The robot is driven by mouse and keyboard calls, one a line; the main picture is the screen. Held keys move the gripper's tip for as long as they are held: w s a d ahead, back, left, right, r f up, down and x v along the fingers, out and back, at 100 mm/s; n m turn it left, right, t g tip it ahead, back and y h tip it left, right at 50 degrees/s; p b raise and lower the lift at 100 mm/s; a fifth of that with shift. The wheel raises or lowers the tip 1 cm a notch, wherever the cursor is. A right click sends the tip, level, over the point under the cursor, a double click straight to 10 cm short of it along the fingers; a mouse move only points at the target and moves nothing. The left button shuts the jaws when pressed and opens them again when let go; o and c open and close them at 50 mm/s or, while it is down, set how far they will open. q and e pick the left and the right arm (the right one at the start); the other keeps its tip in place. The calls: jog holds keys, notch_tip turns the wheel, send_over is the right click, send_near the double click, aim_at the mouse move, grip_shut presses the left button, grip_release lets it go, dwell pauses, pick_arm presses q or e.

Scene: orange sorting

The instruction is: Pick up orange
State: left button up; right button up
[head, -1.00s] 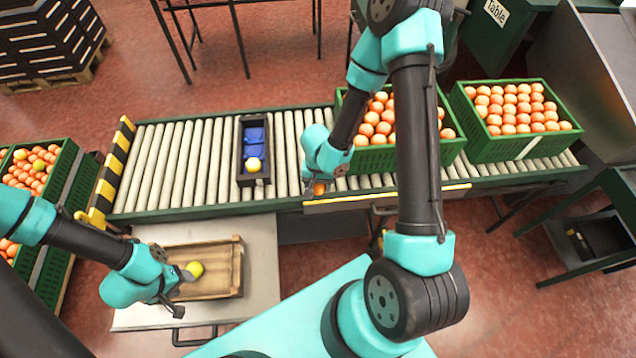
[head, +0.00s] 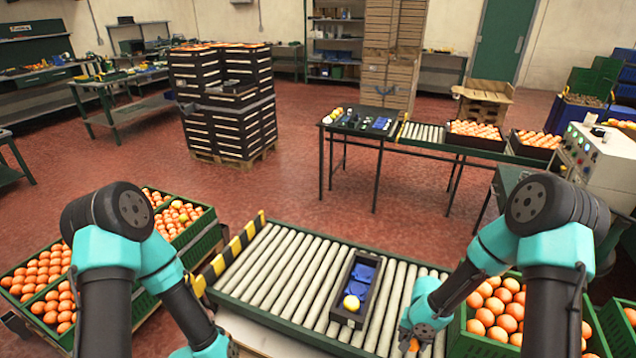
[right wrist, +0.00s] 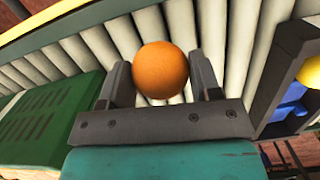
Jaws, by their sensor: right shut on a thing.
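An orange (right wrist: 161,70) sits between the two fingers of my right gripper (right wrist: 163,82) in the right wrist view, and the gripper is shut on it. In the head view the right gripper (head: 411,343) is low at the right part of the roller conveyor, with a bit of the orange (head: 414,345) showing at its tip. My left arm reaches down to the bottom edge of the head view. Its fingers are cut off by the frame.
A green crate of oranges (head: 462,335) stands just right of that gripper. More fruit crates (head: 190,240) stand at left.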

jog(key=w, duration=0.3)
jog(key=w+r+n, duration=0.1)
jog(key=w, duration=0.3)
jog(key=w+n, duration=0.1)
jog(key=w, duration=0.3)
jog(key=shift+d+r, duration=0.15)
jog(key=shift+d, duration=0.1)
jog(key=w+a+r+n, duration=0.3)
jog(key=w+a, duration=0.4)
jog(key=shift+w+r+n+h, duration=0.25)
jog(key=shift+w+n+h, duration=0.05)
jog(key=shift+n, duration=0.1)
jog(key=shift+w+a, duration=0.1)
jog(key=shift+a, duration=0.05)
